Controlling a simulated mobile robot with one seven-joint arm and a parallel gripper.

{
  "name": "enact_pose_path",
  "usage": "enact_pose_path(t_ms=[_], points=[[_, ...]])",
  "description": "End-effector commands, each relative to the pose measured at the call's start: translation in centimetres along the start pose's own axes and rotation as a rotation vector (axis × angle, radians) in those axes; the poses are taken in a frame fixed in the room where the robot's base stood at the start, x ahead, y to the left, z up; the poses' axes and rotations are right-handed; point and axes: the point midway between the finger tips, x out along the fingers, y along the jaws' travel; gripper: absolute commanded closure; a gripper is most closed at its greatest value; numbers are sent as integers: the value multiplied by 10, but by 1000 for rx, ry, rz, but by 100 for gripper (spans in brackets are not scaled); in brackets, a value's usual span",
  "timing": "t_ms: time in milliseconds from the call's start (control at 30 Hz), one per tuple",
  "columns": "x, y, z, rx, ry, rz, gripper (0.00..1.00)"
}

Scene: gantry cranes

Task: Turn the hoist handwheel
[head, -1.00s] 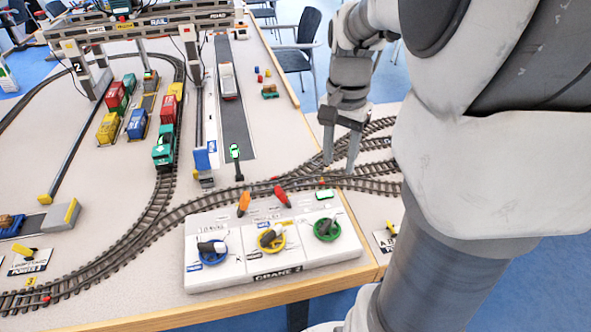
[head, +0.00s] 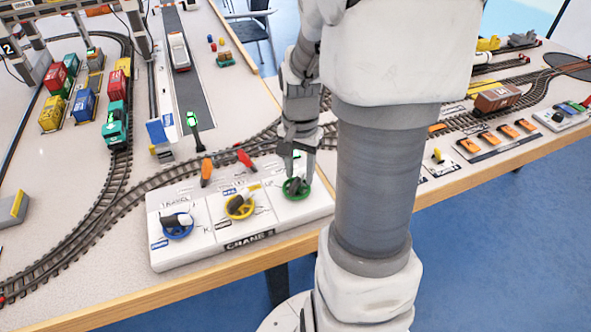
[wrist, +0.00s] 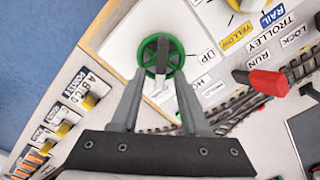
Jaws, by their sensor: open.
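The white crane panel (head: 215,252), marked CRANE, carries blue (head: 177,227), yellow (head: 239,207) and green (head: 303,193) handwheels. The green handwheel also shows in the wrist view (wrist: 147,50), beside a label reading UP and a partly hidden label starting HO, so it appears to be the hoist wheel. My gripper (head: 298,168) is open just above the green wheel. In the wrist view my gripper (wrist: 159,77) has a finger on each side of the handle; I cannot tell whether they touch.
Orange (head: 206,170) and red (head: 246,158) levers stand at the panel's back, near my gripper. Train tracks (head: 98,215) curve behind and left of the panel. A gantry crane and containers stand at upper left. The table's wooden edge (head: 120,297) runs in front.

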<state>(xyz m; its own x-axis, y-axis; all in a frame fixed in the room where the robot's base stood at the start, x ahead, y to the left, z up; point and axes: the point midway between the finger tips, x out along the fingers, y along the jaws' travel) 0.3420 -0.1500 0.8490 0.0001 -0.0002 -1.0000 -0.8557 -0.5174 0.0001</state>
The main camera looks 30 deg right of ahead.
Motion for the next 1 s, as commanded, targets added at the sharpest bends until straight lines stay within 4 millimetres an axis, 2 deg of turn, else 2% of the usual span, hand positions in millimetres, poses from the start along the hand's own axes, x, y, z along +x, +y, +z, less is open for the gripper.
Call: enact_pose_path(t_ms=[333,500,600,1000], points=[[4,0,0,0,0,0,55],[4,0,0,0,0,0,86],[4,0,0,0,0,0,100],[3,0,0,-11,0,0,100]])
